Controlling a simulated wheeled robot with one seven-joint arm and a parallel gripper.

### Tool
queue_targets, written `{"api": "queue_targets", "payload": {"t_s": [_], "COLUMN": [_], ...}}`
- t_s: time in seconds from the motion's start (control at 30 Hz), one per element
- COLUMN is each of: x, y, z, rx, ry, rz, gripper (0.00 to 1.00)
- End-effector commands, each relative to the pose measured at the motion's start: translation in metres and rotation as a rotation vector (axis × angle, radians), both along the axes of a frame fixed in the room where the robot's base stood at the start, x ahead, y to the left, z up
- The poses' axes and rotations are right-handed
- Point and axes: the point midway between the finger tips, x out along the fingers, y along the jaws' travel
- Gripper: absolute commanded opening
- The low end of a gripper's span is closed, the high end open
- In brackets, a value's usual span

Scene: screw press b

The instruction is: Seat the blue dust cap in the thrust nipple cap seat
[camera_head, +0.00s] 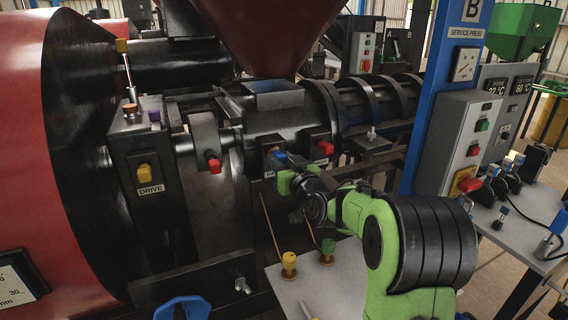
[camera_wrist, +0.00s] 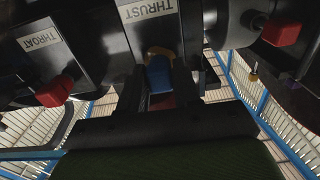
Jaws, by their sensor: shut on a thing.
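The blue dust cap (camera_wrist: 158,74) is between my gripper's fingers (camera_wrist: 160,88) in the wrist view. It sits right below the THRUST label (camera_wrist: 147,9), in front of a yellowish ring (camera_wrist: 160,51) that looks like the thrust nipple cap seat. Cap and ring overlap in the picture; I cannot tell whether the cap is in the seat or just short of it. In the head view the blue cap (camera_head: 280,156) shows small at the black press block, at the end of my green arm. My gripper hides most of the seat there.
Red caps stand on both sides, one by the THROAT label (camera_wrist: 41,38) and one at the right (camera_wrist: 281,34). A grey table (camera_head: 335,285) with yellow (camera_head: 289,262) and green pieces stands below my arm. The blue post (camera_head: 440,100) and control boxes are to the right.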

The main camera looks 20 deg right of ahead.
Motion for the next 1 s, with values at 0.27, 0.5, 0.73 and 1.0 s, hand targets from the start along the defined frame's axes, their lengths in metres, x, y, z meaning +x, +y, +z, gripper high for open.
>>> {"api": "queue_targets", "payload": {"t_s": [0.27,0.5,0.73,1.0], "x": [0.002,0.002,0.002,-0.021], "y": [0.0,0.0,0.0,-0.002], "z": [0.0,0.0,0.0,-0.001], "rx": [0.0,0.0,0.0,0.0], "ry": [0.001,0.001,0.001,0.002], "rz": [0.0,0.0,0.0,-0.004], "gripper": [0.01,0.52,0.62,0.62]}}
